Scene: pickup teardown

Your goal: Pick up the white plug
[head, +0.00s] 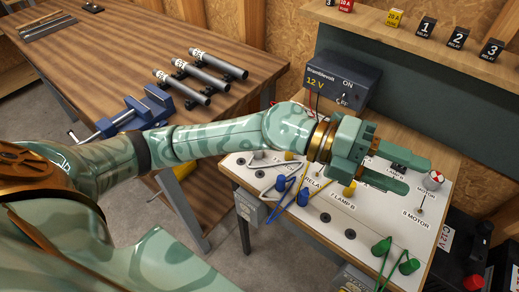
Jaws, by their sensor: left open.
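My left gripper (416,177) reaches in from the left over the white labelled test board (320,227). Its two green fingers are apart, with nothing seen between them. The fingers point right, toward the red-and-white motor disc (436,179). I cannot clearly make out a white plug; a small pale grey plug (259,154) stands at the board's left, but I cannot tell if it is white. The gripper and forearm hide part of the board. My right gripper is not in view.
Blue plugs (281,183), a yellow plug (350,188) and green plugs (381,246) with leads stand on the board. A 12 V supply (340,80) sits behind. A blue vise (150,108) and several tubes (217,64) are on the left bench. A shelf of relays (456,34) overhangs the back.

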